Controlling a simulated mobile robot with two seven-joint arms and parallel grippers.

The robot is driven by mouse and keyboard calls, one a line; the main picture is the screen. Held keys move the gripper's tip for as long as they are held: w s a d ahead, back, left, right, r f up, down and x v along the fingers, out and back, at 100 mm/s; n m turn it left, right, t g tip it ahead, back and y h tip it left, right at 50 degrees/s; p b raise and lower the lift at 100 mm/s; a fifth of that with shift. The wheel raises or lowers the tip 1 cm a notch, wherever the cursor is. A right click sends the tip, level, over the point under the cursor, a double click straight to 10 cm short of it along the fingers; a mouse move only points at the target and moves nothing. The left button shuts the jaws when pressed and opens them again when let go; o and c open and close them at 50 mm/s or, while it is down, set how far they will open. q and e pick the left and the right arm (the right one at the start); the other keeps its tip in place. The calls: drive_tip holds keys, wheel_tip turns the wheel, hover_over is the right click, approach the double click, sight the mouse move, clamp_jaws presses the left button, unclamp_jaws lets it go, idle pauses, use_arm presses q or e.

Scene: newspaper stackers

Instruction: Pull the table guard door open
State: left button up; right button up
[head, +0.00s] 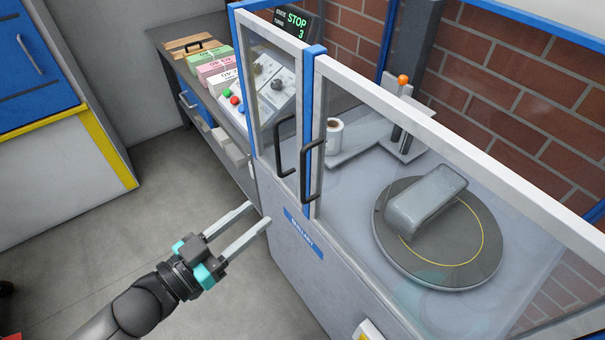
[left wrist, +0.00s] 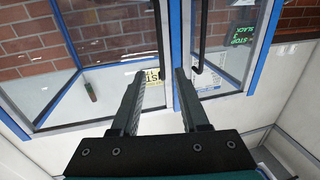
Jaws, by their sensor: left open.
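The table guard door (head: 440,137) is a white-framed clear panel in front of a round turntable (head: 480,262); it looks shut. Its dark bar handle (head: 306,172) stands at its left edge, beside the similar handle (head: 281,147) of the narrower left door. In the left wrist view, which is turned over, the table door's handle (left wrist: 160,40) is left of the other handle (left wrist: 202,38). My left gripper (head: 259,213) is open and empty, in front of the cabinet and below the handles, apart from them. Its fingers (left wrist: 160,72) also show in the left wrist view. My right gripper is not in view.
A bench with paper stacks (head: 215,72) stands at the back left. A blue and white cabinet (head: 55,150) is at the far left. The floor (head: 120,235) between is clear.

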sight(302, 178)
use_arm(q)
drive_tip(key=x, duration=1.4)
clamp_jaws()
idle(1.2)
